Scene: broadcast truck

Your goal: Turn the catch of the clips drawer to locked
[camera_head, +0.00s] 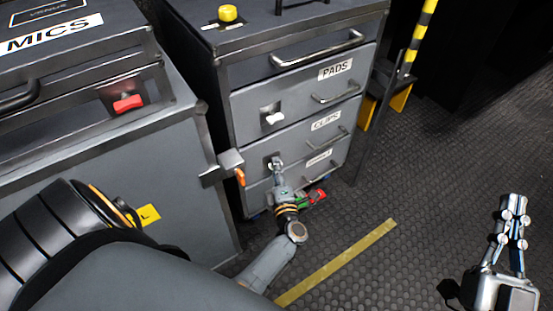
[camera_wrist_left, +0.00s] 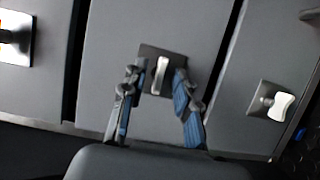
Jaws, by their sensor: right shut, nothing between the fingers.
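The clips drawer (camera_head: 302,140) is the middle labelled drawer of the grey cabinet, below the PADS drawer. Its catch is mostly hidden by my left gripper (camera_head: 276,166) in the head view. In the left wrist view the catch shows as a pale lever (camera_wrist_left: 162,73) on a dark plate, its long side roughly along the fingers. My left gripper (camera_wrist_left: 158,82) is open, one finger on each side of the lever. I cannot tell whether either finger touches it. My right gripper (camera_head: 513,212) is shut and empty, above the floor at the far right.
The PADS drawer has its own white catch (camera_head: 273,117) and handle (camera_head: 335,91). An orange latch (camera_head: 240,177) juts out left of my left gripper. The MICS case (camera_head: 180,190) stands close on the left. Floor with a yellow strip (camera_head: 338,262) is open to the right.

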